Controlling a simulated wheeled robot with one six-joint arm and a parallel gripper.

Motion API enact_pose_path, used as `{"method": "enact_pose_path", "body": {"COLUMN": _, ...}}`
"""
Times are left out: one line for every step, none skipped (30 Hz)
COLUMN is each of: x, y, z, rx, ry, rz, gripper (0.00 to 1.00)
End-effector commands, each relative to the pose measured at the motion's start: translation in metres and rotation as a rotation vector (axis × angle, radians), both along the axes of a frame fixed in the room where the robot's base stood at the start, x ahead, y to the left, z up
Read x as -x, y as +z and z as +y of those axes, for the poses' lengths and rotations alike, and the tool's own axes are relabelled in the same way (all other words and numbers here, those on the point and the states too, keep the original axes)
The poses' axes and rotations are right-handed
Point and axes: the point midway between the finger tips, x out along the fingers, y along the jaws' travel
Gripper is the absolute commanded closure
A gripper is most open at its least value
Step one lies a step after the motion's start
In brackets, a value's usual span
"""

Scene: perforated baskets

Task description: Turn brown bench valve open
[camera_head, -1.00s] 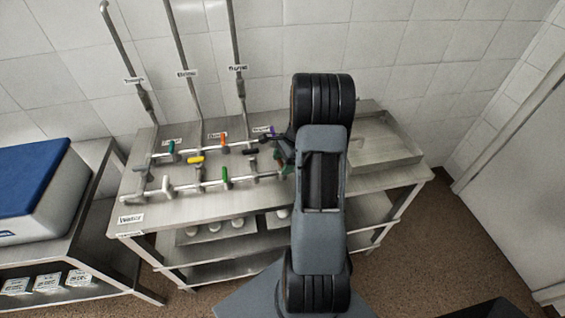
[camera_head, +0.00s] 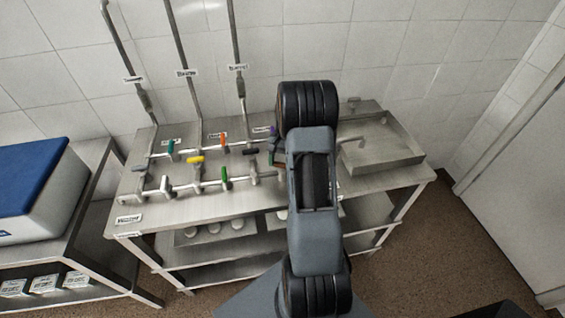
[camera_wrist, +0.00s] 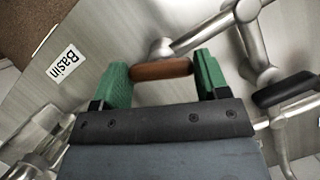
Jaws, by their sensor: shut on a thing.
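The brown valve handle (camera_wrist: 160,70) is a short rounded bar on a metal pipe fitting in the wrist view. My gripper (camera_wrist: 164,76) has its green fingers at the two ends of this handle and is shut on it, lengthwise. The left finger touches the handle's left end; the right finger is close against its right end. In the head view my arm hides most of the handle and gripper at the right end of the bench pipes. A label reading Basin (camera_wrist: 62,63) is on the bench surface to the left.
The steel bench (camera_head: 235,203) carries other valves: a green handle (camera_head: 225,178), a yellow one (camera_head: 196,160), an orange one (camera_head: 223,139) and a black handle (camera_wrist: 286,90) near my right finger. A basin (camera_head: 385,155) is at the right.

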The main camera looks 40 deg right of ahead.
Motion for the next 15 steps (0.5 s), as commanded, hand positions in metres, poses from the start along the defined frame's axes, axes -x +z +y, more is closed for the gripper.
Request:
{"method": "enact_pose_path", "body": {"x": -0.001, "y": -0.0004, "z": 0.0007, "rx": 0.001, "ry": 0.042, "rz": -0.001, "gripper": 0.56}}
{"method": "enact_pose_path", "body": {"x": -0.0009, "y": -0.0003, "z": 0.0009, "rx": 0.001, "ry": 0.068, "rz": -0.001, "gripper": 0.56}}
{"method": "enact_pose_path", "body": {"x": -0.001, "y": -0.0002, "z": 0.0009, "rx": 0.001, "ry": 0.102, "rz": -0.001, "gripper": 0.56}}
{"method": "enact_pose_path", "body": {"x": -0.0011, "y": -0.0001, "z": 0.0009, "rx": 0.0, "ry": 0.126, "rz": -0.001, "gripper": 0.56}}
{"method": "enact_pose_path", "body": {"x": -0.0012, "y": -0.0001, "z": 0.0009, "rx": 0.001, "ry": 0.149, "rz": -0.001, "gripper": 0.56}}
{"method": "enact_pose_path", "body": {"x": -0.0013, "y": -0.0001, "z": 0.0008, "rx": 0.002, "ry": 0.18, "rz": -0.001, "gripper": 0.56}}
{"method": "enact_pose_path", "body": {"x": -0.0013, "y": 0.0, "z": 0.0008, "rx": 0.001, "ry": 0.202, "rz": -0.002, "gripper": 0.56}}
{"method": "enact_pose_path", "body": {"x": -0.0015, "y": 0.0, "z": 0.0009, "rx": 0.001, "ry": 0.223, "rz": -0.002, "gripper": 0.56}}
{"method": "enact_pose_path", "body": {"x": -0.0016, "y": 0.0001, "z": 0.0011, "rx": 0.001, "ry": 0.248, "rz": -0.002, "gripper": 0.56}}
{"method": "enact_pose_path", "body": {"x": -0.0016, "y": 0.0001, "z": 0.0011, "rx": 0.001, "ry": 0.268, "rz": -0.002, "gripper": 0.56}}
{"method": "enact_pose_path", "body": {"x": -0.0016, "y": 0.0001, "z": 0.0011, "rx": 0.002, "ry": 0.286, "rz": -0.002, "gripper": 0.56}}
{"method": "enact_pose_path", "body": {"x": -0.0017, "y": 0.0003, "z": 0.0013, "rx": 0.001, "ry": 0.308, "rz": -0.002, "gripper": 0.56}}
{"method": "enact_pose_path", "body": {"x": -0.0018, "y": 0.0003, "z": 0.0013, "rx": 0.001, "ry": 0.322, "rz": -0.002, "gripper": 0.56}}
{"method": "enact_pose_path", "body": {"x": -0.0018, "y": 0.0003, "z": 0.0013, "rx": 0.001, "ry": 0.337, "rz": -0.002, "gripper": 0.56}}
{"method": "enact_pose_path", "body": {"x": -0.0016, "y": 0.0004, "z": 0.0012, "rx": 0.001, "ry": 0.355, "rz": -0.002, "gripper": 0.56}}
